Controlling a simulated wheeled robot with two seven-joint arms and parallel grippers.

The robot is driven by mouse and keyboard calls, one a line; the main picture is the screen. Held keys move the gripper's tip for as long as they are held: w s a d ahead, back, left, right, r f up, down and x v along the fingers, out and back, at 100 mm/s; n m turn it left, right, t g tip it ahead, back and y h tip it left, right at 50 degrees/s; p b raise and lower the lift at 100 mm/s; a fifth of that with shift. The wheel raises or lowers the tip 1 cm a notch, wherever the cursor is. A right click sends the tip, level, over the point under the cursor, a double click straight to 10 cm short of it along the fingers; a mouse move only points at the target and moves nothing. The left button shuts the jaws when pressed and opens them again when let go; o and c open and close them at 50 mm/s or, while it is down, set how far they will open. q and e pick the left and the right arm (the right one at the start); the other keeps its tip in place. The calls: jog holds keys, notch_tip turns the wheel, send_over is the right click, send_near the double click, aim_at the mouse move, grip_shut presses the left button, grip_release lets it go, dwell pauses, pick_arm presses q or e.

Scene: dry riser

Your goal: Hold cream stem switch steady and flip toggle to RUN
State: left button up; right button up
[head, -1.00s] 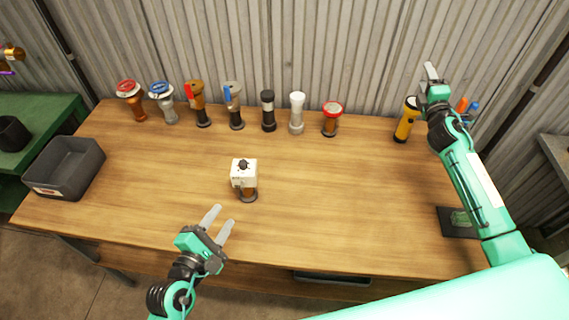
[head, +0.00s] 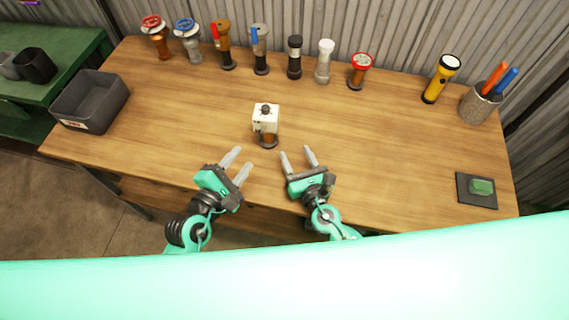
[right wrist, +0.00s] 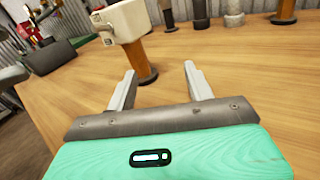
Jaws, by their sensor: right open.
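The cream stem switch (head: 266,118) is a cream box with a dark knob on top, on a brown stem with a dark round base. It stands upright near the middle of the table. In the right wrist view the switch (right wrist: 122,22) is ahead and left of centre. My left gripper (head: 237,164) is open and empty, in front and left of the switch. My right gripper (head: 298,155) is open and empty, in front and right of it; its fingers also show in the right wrist view (right wrist: 160,85). Neither touches the switch. The toggle's position cannot be read.
A row of several valves and stems, including a red-wheeled one (head: 156,40), lines the back. A grey bin (head: 92,101) is at left. A yellow flashlight (head: 440,80), a pen cup (head: 478,105) and a dark pad (head: 477,198) are at right. The table's right middle is clear.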

aim_at(266, 127)
jog(key=s+a, duration=0.1)
jog(key=s+a+n, duration=0.1)
jog(key=a, duration=0.1)
jog(key=shift+a+r+y, duration=0.1)
jog(key=shift+r+y, duration=0.1)
jog(key=shift+y, duration=0.1)
jog(key=shift+a+n, duration=0.3)
jog(key=x, duration=1.3)
jog(key=shift+w+a, duration=0.1)
jog(key=shift+w, duration=0.1)
jog(key=shift+c, duration=0.4)
